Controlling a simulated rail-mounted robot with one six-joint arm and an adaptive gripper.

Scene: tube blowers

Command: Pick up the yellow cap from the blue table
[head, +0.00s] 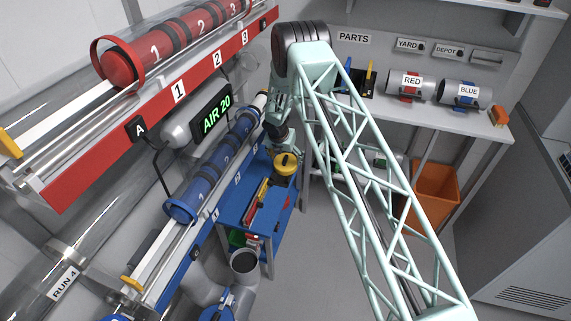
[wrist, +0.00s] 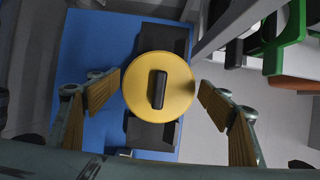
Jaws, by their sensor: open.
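The yellow cap (wrist: 140,92) is a round disc with a dark bar-shaped handle in its middle. It sits on a dark holder (wrist: 155,133) on the blue table (wrist: 82,50). In the head view the yellow cap (head: 286,162) is near the far end of the blue table (head: 268,225), just below my wrist. My gripper (wrist: 160,95) is open, with one wooden-faced finger on each side of the cap in the wrist view. The fingers look apart from the cap, and nothing is between them except the view of it. In the head view the fingers are hidden.
A red rack (head: 150,115) and blue canisters (head: 225,155) run along the left, close to the table. Red and yellow tools (head: 256,205) lie on the table. A parts shelf (head: 440,118) and an orange bin (head: 436,190) stand at the right. The floor between is clear.

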